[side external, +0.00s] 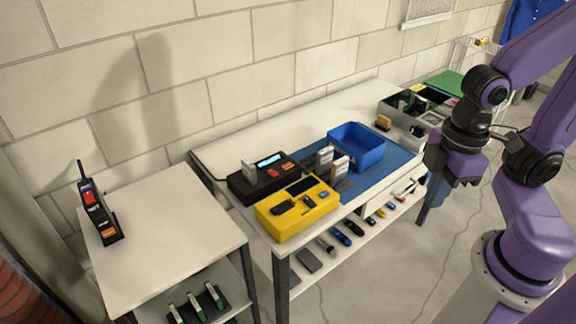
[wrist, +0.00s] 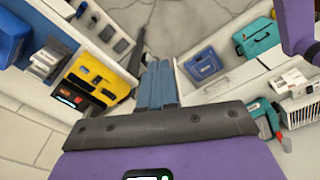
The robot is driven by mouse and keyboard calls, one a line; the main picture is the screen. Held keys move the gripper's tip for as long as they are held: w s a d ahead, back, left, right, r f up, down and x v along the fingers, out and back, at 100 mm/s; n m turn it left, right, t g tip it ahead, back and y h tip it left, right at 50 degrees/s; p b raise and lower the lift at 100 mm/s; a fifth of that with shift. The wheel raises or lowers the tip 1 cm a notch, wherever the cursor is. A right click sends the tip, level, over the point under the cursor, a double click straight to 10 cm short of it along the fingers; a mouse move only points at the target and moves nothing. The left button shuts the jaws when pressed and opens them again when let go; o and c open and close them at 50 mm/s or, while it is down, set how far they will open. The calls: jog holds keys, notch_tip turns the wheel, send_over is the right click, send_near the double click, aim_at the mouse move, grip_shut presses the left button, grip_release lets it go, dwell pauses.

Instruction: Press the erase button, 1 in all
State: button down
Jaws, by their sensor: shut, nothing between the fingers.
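A yellow box (side external: 290,226) stands near the front of the bench, with a dark display, dark controls and a blue button (side external: 323,195) on top. Behind it is a black device (side external: 246,189) with a lit cyan display and a red button (side external: 272,173). I cannot read any label that marks the erase button. In the wrist view the yellow box (wrist: 84,62) is at left, with the black device partly visible. My gripper (side external: 437,188) hangs to the right of the bench, apart from both devices. Its blue fingers (wrist: 157,85) are shut and empty.
A blue bin (side external: 358,148) and grey-white upright pieces (side external: 340,167) stand on the bench beside the devices. A dark handheld unit with an antenna (side external: 100,212) stands on the left table. Small items lie on the lower shelf (side external: 350,225). The floor before the bench is clear.

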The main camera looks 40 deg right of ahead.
jog(key=w+a+f+m+t+y, duration=0.1)
jog(key=w+a+f+m+y, duration=0.1)
jog(key=w+a+m, duration=0.6)
jog(key=m+t+h, duration=0.2)
jog(key=m+t, duration=0.6)
jog(key=m, duration=0.4)
send_over(290, 166)
notch_tip(290, 166, down, 12)
jog(key=shift+s+f, duration=0.1)
jog(key=shift+f, duration=4.35)
jog(key=shift+f, duration=0.1)
jog(key=shift+f, duration=0.35)
